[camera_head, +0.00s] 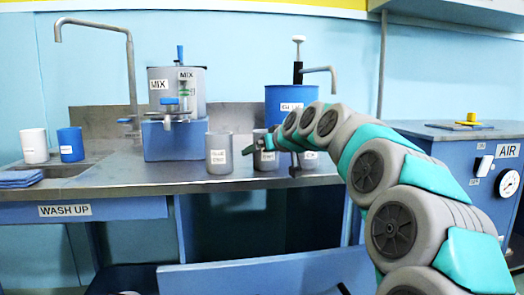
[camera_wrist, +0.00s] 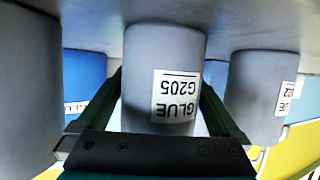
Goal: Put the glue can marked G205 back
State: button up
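The grey glue can marked G205 (camera_wrist: 165,65) stands between my gripper's two dark green fingers in the wrist view, which is upside down. In the head view it is the middle grey can (camera_head: 261,160) of a row on the counter. My gripper (camera_head: 262,146) reaches it from the right, with a finger across its upper part. In the wrist view the gripper (camera_wrist: 160,95) has one finger along each side of the can. The fingertips are partly hidden by the can, so I cannot tell whether they press on it. The can appears to rest on the counter.
Close on either side stand grey cans, one at left (camera_head: 219,153) and one at right (camera_head: 309,160). Behind is a blue glue drum (camera_head: 279,98) with a pump. A mixer on a blue base (camera_head: 165,142), cups and a sink are further left. An air unit (camera_head: 450,160) is at right.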

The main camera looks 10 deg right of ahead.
jog(key=shift+r, duration=0.15)
jog(key=v, duration=1.2)
dwell(1.2)
